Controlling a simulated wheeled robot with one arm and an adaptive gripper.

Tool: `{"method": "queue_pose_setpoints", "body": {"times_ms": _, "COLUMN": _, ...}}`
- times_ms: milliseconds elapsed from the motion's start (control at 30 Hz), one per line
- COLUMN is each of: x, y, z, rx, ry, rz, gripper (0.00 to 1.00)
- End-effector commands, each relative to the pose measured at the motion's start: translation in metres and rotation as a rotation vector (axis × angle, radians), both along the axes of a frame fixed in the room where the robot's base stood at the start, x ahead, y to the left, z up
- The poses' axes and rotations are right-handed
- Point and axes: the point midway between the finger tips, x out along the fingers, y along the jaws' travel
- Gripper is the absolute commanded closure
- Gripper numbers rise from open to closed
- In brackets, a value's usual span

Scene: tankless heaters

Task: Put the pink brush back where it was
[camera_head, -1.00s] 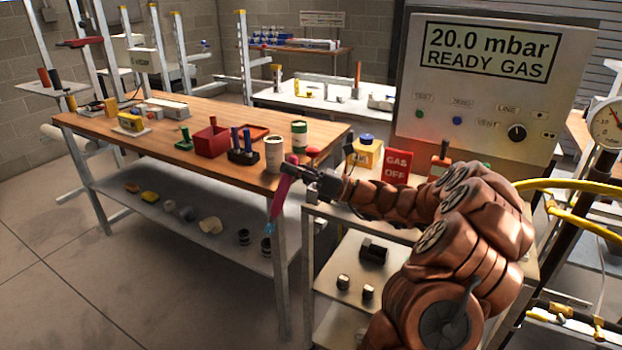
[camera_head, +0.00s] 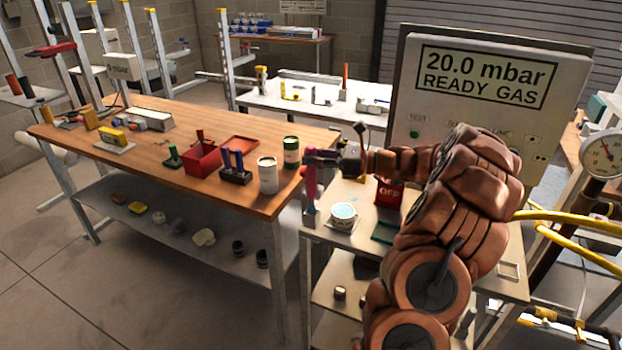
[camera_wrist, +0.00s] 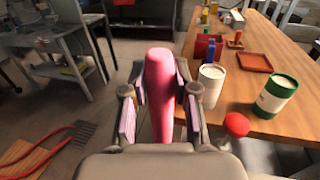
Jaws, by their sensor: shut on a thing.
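The pink brush (camera_head: 311,186) is held nearly upright by my gripper (camera_head: 312,158), over the near left corner of the cart top. In the wrist view the pink handle (camera_wrist: 160,72) stands between the two fingers of my gripper (camera_wrist: 160,98), which are shut on it. The brush's lower end is at a small grey block (camera_head: 311,218) on the cart corner. I cannot tell whether it is inside the block or just in front of or above it. The bristles are not clearly visible.
The wooden bench (camera_head: 150,165) at left holds a white can (camera_head: 268,176), a green can (camera_head: 291,152) and a red box (camera_head: 202,158).

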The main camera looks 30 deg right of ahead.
Motion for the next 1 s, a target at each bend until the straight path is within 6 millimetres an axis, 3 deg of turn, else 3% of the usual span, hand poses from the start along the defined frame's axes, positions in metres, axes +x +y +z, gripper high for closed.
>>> {"method": "queue_pose_setpoints", "body": {"times_ms": 533, "x": 0.001, "y": 0.002, "z": -0.047, "rx": 0.003, "ry": 0.002, "rz": 0.004, "gripper": 1.0}}
{"method": "queue_pose_setpoints", "body": {"times_ms": 900, "x": 0.001, "y": 0.003, "z": -0.052, "rx": 0.003, "ry": 0.001, "rz": 0.005, "gripper": 1.0}}
{"method": "queue_pose_setpoints", "body": {"times_ms": 933, "x": 0.001, "y": 0.003, "z": -0.052, "rx": 0.002, "ry": 0.001, "rz": 0.005, "gripper": 0.7}}
{"method": "queue_pose_setpoints", "body": {"times_ms": 1000, "x": 0.001, "y": 0.003, "z": -0.052, "rx": 0.001, "ry": 0.001, "rz": 0.005, "gripper": 0.62}}
